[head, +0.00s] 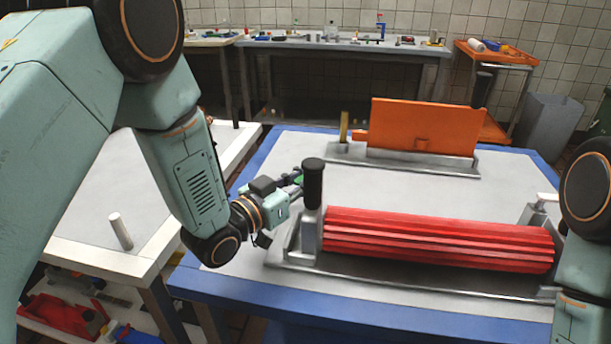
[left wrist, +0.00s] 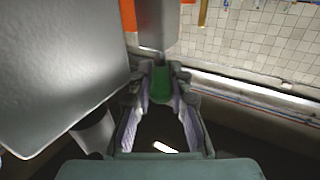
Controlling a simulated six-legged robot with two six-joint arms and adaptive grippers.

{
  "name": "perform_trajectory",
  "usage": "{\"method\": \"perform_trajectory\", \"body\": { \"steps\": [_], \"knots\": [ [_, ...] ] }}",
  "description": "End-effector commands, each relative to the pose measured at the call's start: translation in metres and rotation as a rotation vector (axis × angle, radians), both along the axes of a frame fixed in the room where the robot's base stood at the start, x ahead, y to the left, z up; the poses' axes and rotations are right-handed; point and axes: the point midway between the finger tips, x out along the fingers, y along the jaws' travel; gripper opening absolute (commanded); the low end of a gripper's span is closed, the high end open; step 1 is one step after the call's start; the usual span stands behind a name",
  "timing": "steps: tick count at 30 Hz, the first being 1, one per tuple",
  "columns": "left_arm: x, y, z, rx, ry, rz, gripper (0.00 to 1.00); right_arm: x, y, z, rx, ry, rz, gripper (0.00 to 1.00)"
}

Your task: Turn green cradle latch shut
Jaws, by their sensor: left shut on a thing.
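The green latch (left wrist: 160,84) sits between the fingertips of my left gripper (left wrist: 158,76) in the left wrist view, and the fingers are shut on it. In the head view my left gripper (head: 293,183) reaches in from the left, just left of the black-topped post (head: 313,186). Only a small green bit of the latch (head: 299,180) shows there. A ribbed red roller (head: 435,239) lies level in the grey metal cradle (head: 390,284) right of the post. My right gripper is out of view.
An orange plate (head: 423,127) stands on a grey base (head: 410,163) at the back of the blue-edged table (head: 330,308). A pale side table (head: 85,226) with a short white cylinder (head: 120,231) is at left. The tabletop between the two fixtures is clear.

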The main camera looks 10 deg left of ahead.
Motion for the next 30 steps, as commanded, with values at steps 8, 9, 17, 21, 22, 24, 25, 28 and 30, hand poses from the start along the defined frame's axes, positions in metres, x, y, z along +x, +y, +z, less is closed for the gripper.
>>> {"method": "perform_trajectory", "body": {
  "steps": [8,9,17,21,22,24,25,28,30],
  "knots": [
    [-0.0002,-0.0003,-0.0002,-0.001,0.000,-0.002,0.24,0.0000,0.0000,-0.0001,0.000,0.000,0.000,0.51],
    [-0.0002,-0.0003,-0.0002,-0.001,0.000,-0.002,0.28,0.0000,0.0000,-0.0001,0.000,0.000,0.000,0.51],
    [-0.0001,-0.0004,0.0000,0.000,0.000,-0.002,0.41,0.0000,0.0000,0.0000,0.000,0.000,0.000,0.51],
    [-0.0003,-0.0005,-0.0001,0.000,0.000,-0.003,0.41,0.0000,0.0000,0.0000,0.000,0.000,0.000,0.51],
    [-0.0003,-0.0005,-0.0001,0.000,0.000,-0.003,0.41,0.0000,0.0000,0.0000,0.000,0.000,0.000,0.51],
    [-0.0003,-0.0006,-0.0001,0.000,0.000,-0.003,0.41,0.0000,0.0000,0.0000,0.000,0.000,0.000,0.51],
    [-0.0003,-0.0006,-0.0001,0.000,0.000,-0.003,0.41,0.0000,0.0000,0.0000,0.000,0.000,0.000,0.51],
    [-0.0005,-0.0006,-0.0001,0.000,0.000,-0.004,0.41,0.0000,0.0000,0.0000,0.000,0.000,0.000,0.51],
    [-0.0005,-0.0007,-0.0001,0.000,0.000,-0.004,0.41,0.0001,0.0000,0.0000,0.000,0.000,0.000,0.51]
  ]
}}
